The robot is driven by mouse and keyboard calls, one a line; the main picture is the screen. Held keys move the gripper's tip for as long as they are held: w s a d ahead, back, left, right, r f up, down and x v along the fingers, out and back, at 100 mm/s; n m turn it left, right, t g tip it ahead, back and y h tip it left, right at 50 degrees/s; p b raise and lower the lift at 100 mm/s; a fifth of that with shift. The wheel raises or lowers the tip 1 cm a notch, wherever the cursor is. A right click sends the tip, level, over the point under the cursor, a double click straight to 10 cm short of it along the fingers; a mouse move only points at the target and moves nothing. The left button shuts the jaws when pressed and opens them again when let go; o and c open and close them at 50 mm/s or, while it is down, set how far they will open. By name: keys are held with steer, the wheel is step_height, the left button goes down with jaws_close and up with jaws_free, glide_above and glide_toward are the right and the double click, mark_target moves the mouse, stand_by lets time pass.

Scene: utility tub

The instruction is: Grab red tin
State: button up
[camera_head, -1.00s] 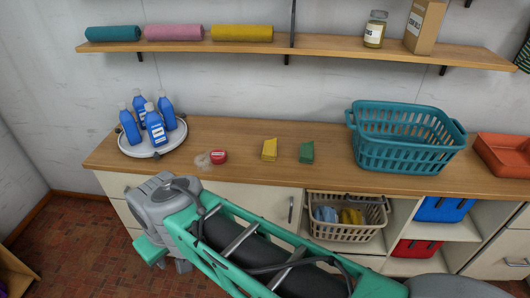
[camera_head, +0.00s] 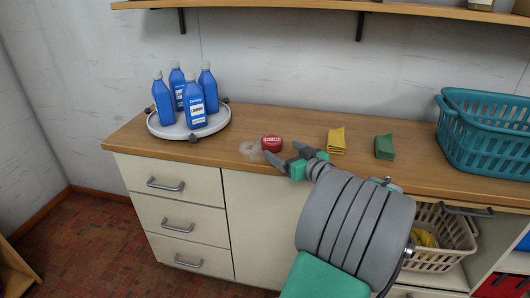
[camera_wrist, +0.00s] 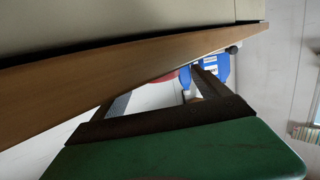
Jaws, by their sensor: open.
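The red tin (camera_head: 272,143) sits on the wooden counter (camera_head: 300,120), between the round white tray and the yellow cloth. My gripper (camera_head: 275,160) is open and empty, at the counter's front edge just in front of the tin, with its fingers pointing left. In the wrist view my gripper (camera_wrist: 158,97) shows its two fingers apart, and a sliver of the red tin (camera_wrist: 184,77) shows beyond them, mostly hidden by the counter edge and a finger. I cannot tell whether a finger touches the tin.
Several blue bottles (camera_head: 195,105) stand on the round white tray (camera_head: 165,128) to the left. A folded yellow cloth (camera_head: 337,141), a green cloth (camera_head: 384,147) and a teal basket (camera_head: 480,140) are to the right. Drawers (camera_head: 180,225) are below.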

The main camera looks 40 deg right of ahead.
mark_target(271, 143)
steer(key=w, duration=0.6)
steer(key=shift+w+d+f, duration=0.1)
steer(key=shift+w+f, duration=0.25)
steer(key=shift+w, duration=0.05)
steer(key=c, duration=1.6)
